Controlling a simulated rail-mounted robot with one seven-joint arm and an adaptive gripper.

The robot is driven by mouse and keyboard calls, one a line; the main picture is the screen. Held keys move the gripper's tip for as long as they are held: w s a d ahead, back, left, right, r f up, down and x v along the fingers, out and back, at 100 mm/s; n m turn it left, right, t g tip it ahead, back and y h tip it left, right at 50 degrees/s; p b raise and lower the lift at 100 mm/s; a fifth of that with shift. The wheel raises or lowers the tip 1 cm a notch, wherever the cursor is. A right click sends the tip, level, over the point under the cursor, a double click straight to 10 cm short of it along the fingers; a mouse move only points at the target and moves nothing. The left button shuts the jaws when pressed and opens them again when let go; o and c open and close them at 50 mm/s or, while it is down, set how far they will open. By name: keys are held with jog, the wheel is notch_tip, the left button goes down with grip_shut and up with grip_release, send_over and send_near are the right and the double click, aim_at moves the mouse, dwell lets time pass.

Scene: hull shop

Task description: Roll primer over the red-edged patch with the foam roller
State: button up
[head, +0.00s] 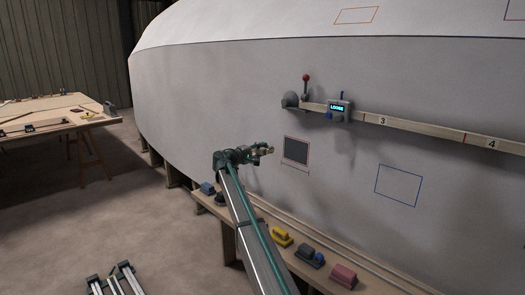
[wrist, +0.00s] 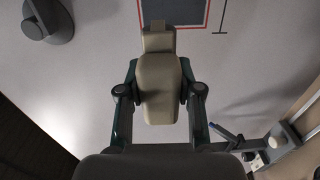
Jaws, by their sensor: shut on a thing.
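The red-edged patch (head: 296,150) is a dark grey square on the pale hull side. Part of it shows at the top of the wrist view (wrist: 186,12). My gripper (head: 263,150) is just left of the patch in the head view. In the wrist view my gripper (wrist: 160,90) is shut on a beige tool (wrist: 159,85) with a rounded body and a blockish front end. I cannot tell for sure that it is the foam roller. The tool's front end overlaps the patch's lower edge in the picture; whether it touches the hull is unclear.
A wooden batten (head: 415,130) with a display box (head: 338,111) is fixed to the hull above right. A blue outline (head: 398,186) lies right of the patch. Yellow (head: 281,237) and red (head: 343,276) tools sit on a shelf below. A workbench (head: 45,119) stands left.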

aim_at(257, 150)
jog(key=shift+a, duration=0.1)
jog(key=shift+v, duration=1.95)
jog(key=shift+r, duration=0.1)
